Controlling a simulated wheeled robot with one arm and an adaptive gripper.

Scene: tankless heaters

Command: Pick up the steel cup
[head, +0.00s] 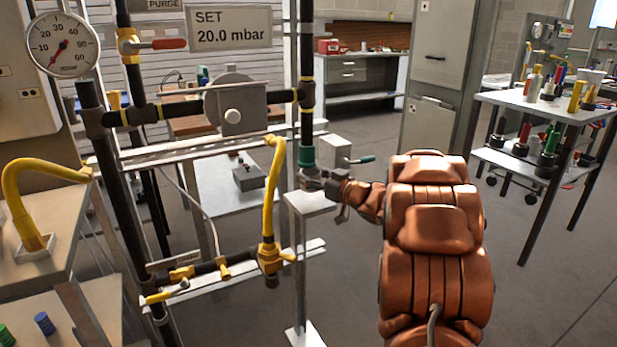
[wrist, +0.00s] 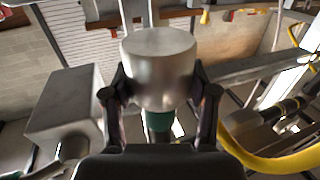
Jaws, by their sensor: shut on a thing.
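The steel cup (wrist: 158,62), a short brushed-metal cylinder, fills the upper middle of the wrist view. The two dark fingers of my gripper (wrist: 159,92) are closed against its left and right sides. A green collar (wrist: 158,121) shows just below the cup, between the fingers. In the head view my gripper (head: 322,180) is at the end of the brown arm, just below the green collar (head: 306,156) of the dark vertical pipe. The cup is too small and covered there to make out clearly.
A grey box with a lever (head: 336,152) stands close to the right of the pipe. A yellow hose (head: 270,200) hangs to the left of my gripper. A narrow stand (head: 309,203) is just below. Open floor lies to the right, before a tool cart (head: 548,103).

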